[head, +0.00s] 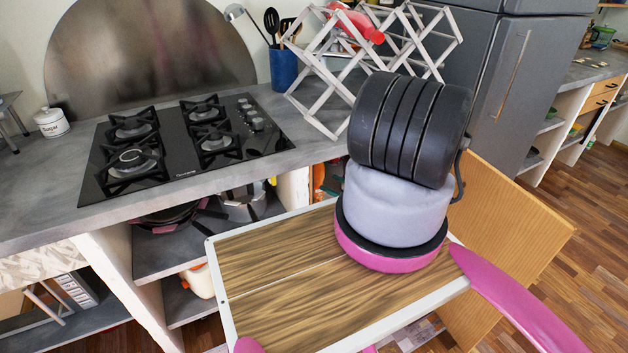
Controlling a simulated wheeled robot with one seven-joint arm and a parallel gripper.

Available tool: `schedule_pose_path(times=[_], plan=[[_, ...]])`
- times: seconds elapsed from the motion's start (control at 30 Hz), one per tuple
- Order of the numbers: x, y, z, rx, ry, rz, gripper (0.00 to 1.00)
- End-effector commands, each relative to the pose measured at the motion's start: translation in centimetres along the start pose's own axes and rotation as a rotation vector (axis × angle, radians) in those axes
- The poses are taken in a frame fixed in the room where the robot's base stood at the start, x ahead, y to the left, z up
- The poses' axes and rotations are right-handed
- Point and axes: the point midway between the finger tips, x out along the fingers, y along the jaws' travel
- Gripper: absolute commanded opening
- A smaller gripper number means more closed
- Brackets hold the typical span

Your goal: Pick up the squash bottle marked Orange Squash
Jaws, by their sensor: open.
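A red bottle (357,22) lies tilted on a pale folding wooden rack (318,68) at the back of the counter. I cannot read a label on it, so I cannot tell whether it is the Orange Squash bottle. An orange-red item (319,176) shows partly in the opening under the counter, mostly hidden. My gripper is not in view.
A black hob (182,143) takes up much of the grey counter. A blue utensil pot (284,70) stands left of the rack, and a white sugar jar (51,122) at far left. A grey fridge (500,85) stands right. A wooden door panel (515,240) stands open below.

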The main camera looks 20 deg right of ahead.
Motion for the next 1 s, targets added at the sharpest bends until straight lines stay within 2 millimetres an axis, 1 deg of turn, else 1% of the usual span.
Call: schedule_pose_path(times=[0.03, 0.1, 0.33, 0.5, 0.6, 0.83, 0.87, 0.9, 0.97, 1.0], plan=[[1.0, 0.1, 0.0, -0.002, -0.001, 0.004, 1.0], [1.9, 0.1, 0.0, 0.0, -0.001, 0.002, 1.0], [3.7, 0.2, 0.1, 0.0, 0.0, 0.002, 1.0], [6.4, 0.5, 0.2, -0.001, -0.001, 0.003, 1.0], [7.5, 0.5, 0.2, -0.001, 0.0, 0.003, 1.0], [7.7, 0.4, 0.2, 0.001, 0.0, 0.0, 1.0], [7.7, 0.4, 0.2, 0.001, 0.0, 0.0, 0.92], [7.7, 0.4, 0.2, 0.001, 0.0, 0.001, 0.77], [7.7, 0.4, 0.2, 0.001, 0.0, 0.001, 0.54], [7.7, 0.4, 0.2, 0.001, 0.0, 0.001, 0.39]])
